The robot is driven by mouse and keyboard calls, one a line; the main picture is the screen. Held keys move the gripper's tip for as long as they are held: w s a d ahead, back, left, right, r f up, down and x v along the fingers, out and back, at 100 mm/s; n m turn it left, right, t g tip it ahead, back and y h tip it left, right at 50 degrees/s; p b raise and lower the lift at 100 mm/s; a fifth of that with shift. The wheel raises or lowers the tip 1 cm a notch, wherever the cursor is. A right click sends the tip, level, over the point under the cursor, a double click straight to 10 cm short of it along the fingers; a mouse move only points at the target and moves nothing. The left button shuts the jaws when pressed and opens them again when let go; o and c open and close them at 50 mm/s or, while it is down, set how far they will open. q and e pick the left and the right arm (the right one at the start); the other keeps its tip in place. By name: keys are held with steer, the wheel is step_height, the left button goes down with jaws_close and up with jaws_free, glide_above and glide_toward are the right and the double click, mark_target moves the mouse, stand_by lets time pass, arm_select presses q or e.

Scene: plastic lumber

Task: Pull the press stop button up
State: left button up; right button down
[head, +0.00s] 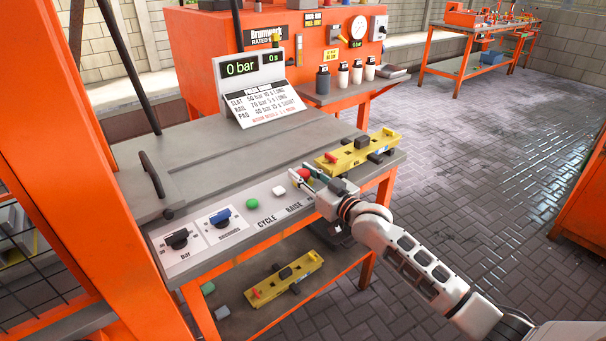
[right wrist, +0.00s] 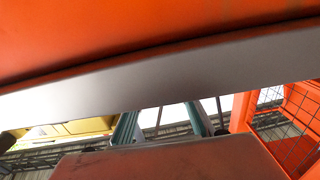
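The red stop button (head: 303,173) sits at the right end of the press's front control panel, partly covered by my right gripper. My right gripper (head: 306,178) is at the button, with its greenish fingers apart and close around or beside it. I cannot tell whether they touch it. In the right wrist view, the two teal fingers (right wrist: 162,125) stand apart with no button visible between them. A grey panel edge (right wrist: 160,78) crosses just above them. My left gripper is not in view.
A green button (head: 252,204), a white button (head: 279,191), and black (head: 177,238) and blue (head: 220,216) knobs share the panel. A yellow tool (head: 345,156) lies on the press top; another (head: 284,280) is on the lower shelf. The display (head: 250,70) reads 0 bar.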

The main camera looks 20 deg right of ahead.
step_height(320, 180, up, 2)
steer(key=shift+w+r+p, duration=0.1)
steer(key=shift+p, duration=0.75)
steer(key=shift+f, duration=0.25)
steer(key=c, duration=1.6)
jaws_free()
steer(key=shift+c, duration=0.2)
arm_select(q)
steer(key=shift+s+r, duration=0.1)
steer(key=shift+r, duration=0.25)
arm_select(e)
steer(key=shift+f, duration=0.1)
steer(key=shift+s+d+f, duration=0.1)
steer(key=shift+s+d, duration=0.1)
steer(key=shift+s, duration=0.35)
steer(key=v, duration=1.1)
steer(key=shift+r, duration=0.25)
